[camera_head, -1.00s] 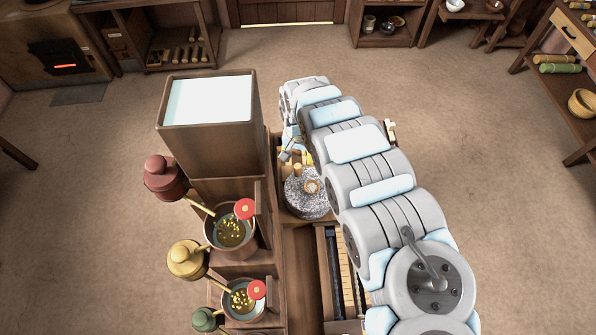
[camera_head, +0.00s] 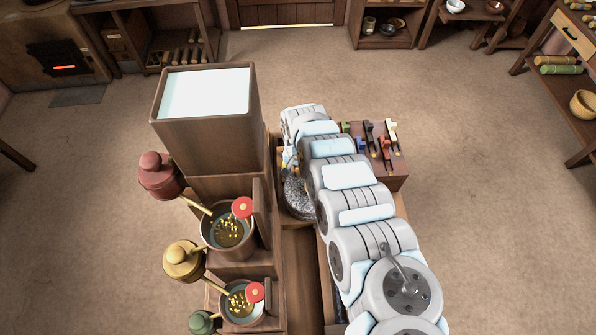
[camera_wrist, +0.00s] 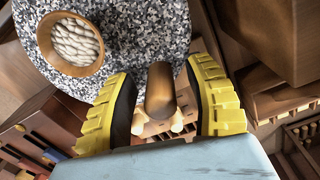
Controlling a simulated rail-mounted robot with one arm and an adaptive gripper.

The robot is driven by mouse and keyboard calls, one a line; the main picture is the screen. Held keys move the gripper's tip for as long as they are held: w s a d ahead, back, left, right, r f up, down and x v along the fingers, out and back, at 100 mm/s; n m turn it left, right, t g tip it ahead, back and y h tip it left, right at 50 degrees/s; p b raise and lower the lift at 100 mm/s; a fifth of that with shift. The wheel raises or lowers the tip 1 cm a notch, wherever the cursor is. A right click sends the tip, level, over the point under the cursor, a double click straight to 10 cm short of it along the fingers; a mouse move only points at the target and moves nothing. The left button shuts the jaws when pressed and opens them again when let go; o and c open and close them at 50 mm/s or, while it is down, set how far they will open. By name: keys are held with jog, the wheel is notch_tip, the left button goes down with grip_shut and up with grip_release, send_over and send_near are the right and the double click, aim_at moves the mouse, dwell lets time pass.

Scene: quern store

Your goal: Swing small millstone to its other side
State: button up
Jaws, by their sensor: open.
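The small millstone (camera_head: 298,200) is a speckled grey disc on the wooden bench, mostly hidden behind my arm in the head view. In the wrist view the stone (camera_wrist: 125,50) fills the top, with a round wooden cup (camera_wrist: 70,42) of pale grains set in it. A dark wooden handle peg (camera_wrist: 160,92) stands at its lower edge. My gripper (camera_wrist: 160,72) has its yellow-padded fingers on either side of the peg, with gaps visible; they look open around it and not gripping. In the head view my arm hides the fingers.
A tall wooden hopper (camera_head: 205,125) stands close left of the stone. Bowls of yellow grain (camera_head: 228,232) and lidded jars (camera_head: 160,175) line the left side. A wooden block with coloured levers (camera_head: 385,150) stands right of my arm. The floor around is clear.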

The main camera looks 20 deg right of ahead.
grip_shut()
